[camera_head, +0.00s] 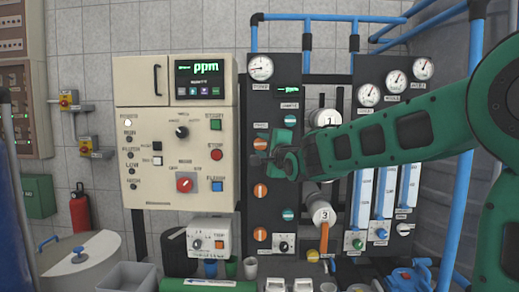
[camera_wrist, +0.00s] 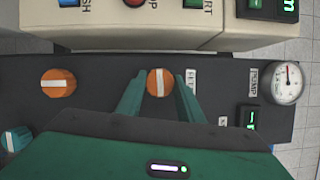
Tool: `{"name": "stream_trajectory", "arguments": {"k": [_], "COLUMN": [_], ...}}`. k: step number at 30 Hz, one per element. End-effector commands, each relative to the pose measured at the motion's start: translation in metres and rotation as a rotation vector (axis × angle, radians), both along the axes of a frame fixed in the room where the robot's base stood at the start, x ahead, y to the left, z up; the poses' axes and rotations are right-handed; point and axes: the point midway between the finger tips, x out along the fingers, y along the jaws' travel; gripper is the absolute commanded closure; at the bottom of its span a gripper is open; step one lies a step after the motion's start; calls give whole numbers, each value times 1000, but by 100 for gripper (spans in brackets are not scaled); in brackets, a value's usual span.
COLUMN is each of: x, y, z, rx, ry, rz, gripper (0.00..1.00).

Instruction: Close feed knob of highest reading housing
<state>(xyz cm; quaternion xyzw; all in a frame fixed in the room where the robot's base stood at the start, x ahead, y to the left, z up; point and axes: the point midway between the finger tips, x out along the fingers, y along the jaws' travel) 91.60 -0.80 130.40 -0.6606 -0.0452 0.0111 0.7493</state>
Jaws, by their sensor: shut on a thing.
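My gripper (camera_wrist: 162,88) is at the dark valve panel, its two green fingers on either side of an orange knob (camera_wrist: 160,83) with a white bar, shut on it. In the wrist view the knob's bar runs up and down, across the panel's length. In the head view my gripper (camera_head: 262,155) covers this upper-left knob. Below it are two more orange knobs (camera_head: 260,191) (camera_head: 260,234). Teal knobs (camera_head: 290,120) (camera_head: 289,214) stand to the right. The housings behind carry end caps marked 1 (camera_head: 327,117) and 3 (camera_head: 322,214); my arm hides the middle one. The small green display (camera_head: 289,90) is unreadable.
A cream control box (camera_head: 142,170) with a ppm screen (camera_head: 200,79) stands left of the panel. A pressure gauge (camera_head: 260,67) is above. My arm crosses in front of blue flow tubes (camera_head: 385,190). Buckets and a tank (camera_head: 80,258) stand below left.

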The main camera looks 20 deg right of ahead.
Motion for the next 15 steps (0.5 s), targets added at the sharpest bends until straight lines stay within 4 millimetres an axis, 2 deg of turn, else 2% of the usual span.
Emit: {"name": "stream_trajectory", "arguments": {"k": [1,15], "x": [0,0], "y": [-2,-2], "z": [-6,-7], "rx": [15,72], "ry": [6,-11], "rz": [-4,-5], "gripper": [89,89]}}
